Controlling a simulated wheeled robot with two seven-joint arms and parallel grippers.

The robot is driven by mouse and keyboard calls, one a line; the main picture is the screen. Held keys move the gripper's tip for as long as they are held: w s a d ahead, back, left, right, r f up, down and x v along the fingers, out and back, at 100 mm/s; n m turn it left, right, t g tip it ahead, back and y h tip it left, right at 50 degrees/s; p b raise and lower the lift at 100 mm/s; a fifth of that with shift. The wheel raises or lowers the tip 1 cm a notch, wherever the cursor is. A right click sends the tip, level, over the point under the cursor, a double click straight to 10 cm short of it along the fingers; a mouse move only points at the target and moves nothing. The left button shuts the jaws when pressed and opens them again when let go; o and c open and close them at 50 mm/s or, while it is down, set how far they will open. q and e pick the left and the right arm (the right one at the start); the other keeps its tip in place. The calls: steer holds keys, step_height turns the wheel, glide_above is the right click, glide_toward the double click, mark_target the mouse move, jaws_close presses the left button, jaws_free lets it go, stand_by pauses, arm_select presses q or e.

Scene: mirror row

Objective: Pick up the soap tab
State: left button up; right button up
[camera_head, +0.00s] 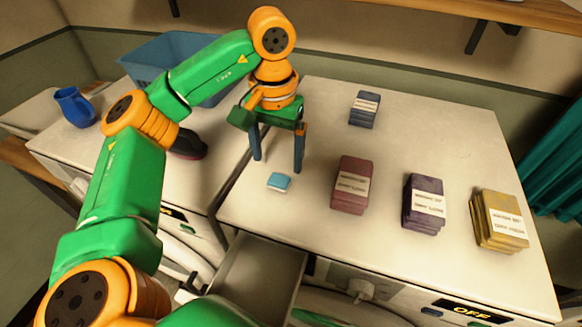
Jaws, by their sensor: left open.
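The soap tab looks to be the small light-blue and white block (279,182) lying on the white machine top, near its left front edge. My left gripper (277,165) is open, with its two fingers pointing down. The fingers hang just behind the tab in the picture, with nothing between them. I cannot tell their exact height above the top. My right gripper is not in view.
Several banded stacks stand on the top: a dark blue one (364,109), a red one (351,185), a purple one (424,204) and a yellow one (498,220). An open drawer (262,272) is in front. A blue basket (150,62) and blue jug (75,106) are left.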

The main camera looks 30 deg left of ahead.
mark_target(280, 179)
arm_select(q)
steer(key=f, duration=0.1)
steer(key=s+f, duration=0.1)
steer(key=shift+s+d+f+p, duration=0.15)
steer(key=shift+d+f+p, duration=0.05)
steer(key=shift+f+p, duration=0.1)
steer(key=shift+w+f, duration=0.15)
steer(key=shift+f, duration=0.45)
steer(key=shift+w+f, duration=0.15)
steer(key=shift+f, duration=0.4)
steer(key=shift+w+f, duration=0.25)
steer(key=shift+w, duration=0.1)
steer(key=shift+s+r, duration=0.15)
steer(key=shift+s, duration=0.1)
steer(key=c, duration=1.3)
steer(key=shift+w, duration=0.1)
jaws_close()
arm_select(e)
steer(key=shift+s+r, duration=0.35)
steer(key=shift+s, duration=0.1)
